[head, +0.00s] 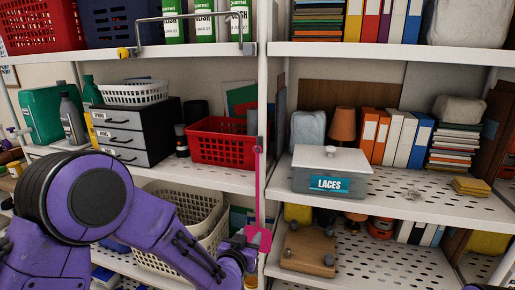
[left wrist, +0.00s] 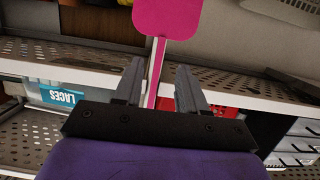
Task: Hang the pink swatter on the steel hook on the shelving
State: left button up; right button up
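The pink swatter (head: 258,240) is upright along the white shelving post, its pad low and its thin handle running up. The handle's top meets the small grey steel hook (head: 259,143) on the post; whether it is looped over it is too small to tell. In the left wrist view the pink pad (left wrist: 168,18) is at the top, with the handle running down between my fingers. My left gripper (head: 246,243) is beside the pad in the head view. Its fingers (left wrist: 158,80) are apart, with gaps beside the handle. My right gripper is not in view.
A lidded LACES box (head: 330,172) stands right of the post, and a red basket (head: 222,145) stands left of it. Cream baskets (head: 190,215) are on the lower shelf behind my left arm. Perforated shelf edges cross close to the gripper.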

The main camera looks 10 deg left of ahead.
pick_arm(q)
jog(key=d+b+v, duration=0.1)
jog(key=b+v, duration=0.2)
jog(key=v, duration=0.8)
jog(key=s+a+f+n+g+y+b, duration=0.1)
jog(key=s+a+f+n+g, duration=0.3)
jog(key=f, duration=0.7)
jog(key=s+a+f+n+g+y+b, duration=0.1)
jog(key=s+a+f+n+y+b, duration=0.3)
jog(key=f, duration=0.7)
jog(key=s+a+f+g, duration=0.3)
jog(key=s+f, duration=0.5)
jog(key=s, duration=0.1)
jog(key=s+a+f+g, duration=0.3)
jog(key=s+f+g, duration=0.1)
jog(key=s+f, duration=0.5)
jog(key=shift+s+f+m+h, duration=0.3)
jog(key=shift+s+h, duration=0.1)
jog(key=shift+s, duration=0.3)
